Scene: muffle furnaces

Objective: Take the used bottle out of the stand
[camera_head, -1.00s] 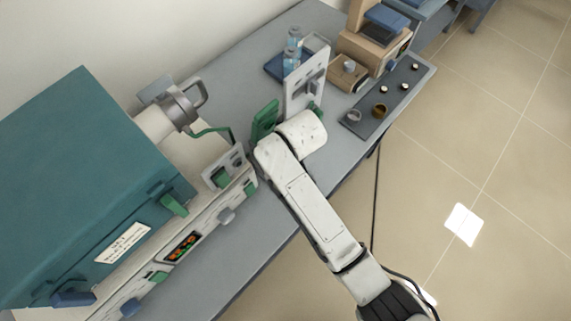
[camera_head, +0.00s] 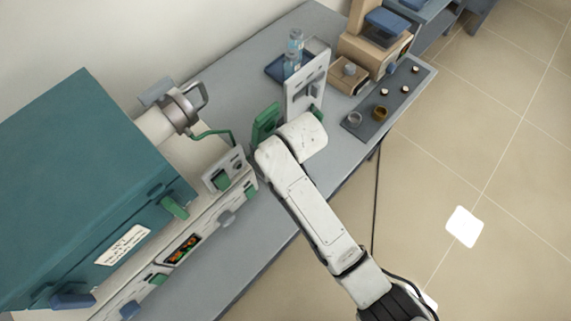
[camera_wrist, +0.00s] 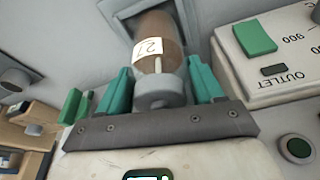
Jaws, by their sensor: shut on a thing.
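In the wrist view a brown bottle (camera_wrist: 158,35) with a grey cap (camera_wrist: 160,92) and a pale handwritten label stands between the teal fingers of my gripper (camera_wrist: 160,68). The fingers are shut on it near the cap. In the head view my arm hides the held bottle.
A teal furnace (camera_head: 75,190) stands on the left of the grey bench (camera_head: 240,75). An upright pale panel (camera_head: 303,88) is beyond my arm, with clear bottles (camera_head: 293,45) behind it. A beige instrument (camera_head: 365,52) and a dark strip with small cups (camera_head: 380,112) are to the right.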

